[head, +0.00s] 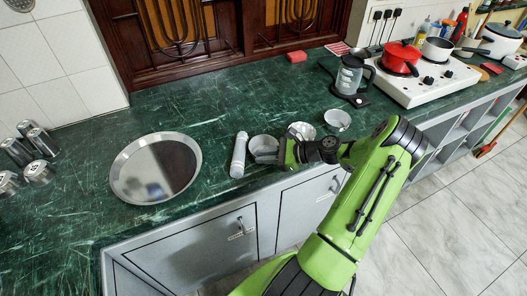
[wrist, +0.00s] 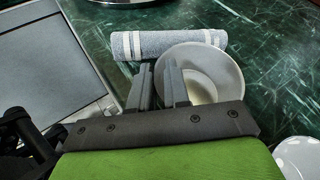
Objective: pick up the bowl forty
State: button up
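Three small pale bowls stand in a row near the counter's front edge; no label shows which is bowl forty. The leftmost bowl (head: 263,143) is at my gripper (head: 268,157). In the wrist view this plain whitish bowl (wrist: 222,75) lies ahead, slightly right. My gripper (wrist: 159,85) has its two fingers parted by a narrow gap at the bowl's near left rim. The left finger is outside the bowl and the right one overlaps its inside. Contact with the rim cannot be made out. The middle bowl (head: 302,130) and the right bowl (head: 338,119) stand beyond.
A rolled grey-white towel (head: 239,155) lies close beside the leftmost bowl. A large round metal tray (head: 125,177) is farther left. A kettle (head: 349,76) and a white stove (head: 427,84) with a red pot (head: 400,57) stand right.

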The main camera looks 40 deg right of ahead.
grip_shut()
jog(key=shift+f, duration=0.1)
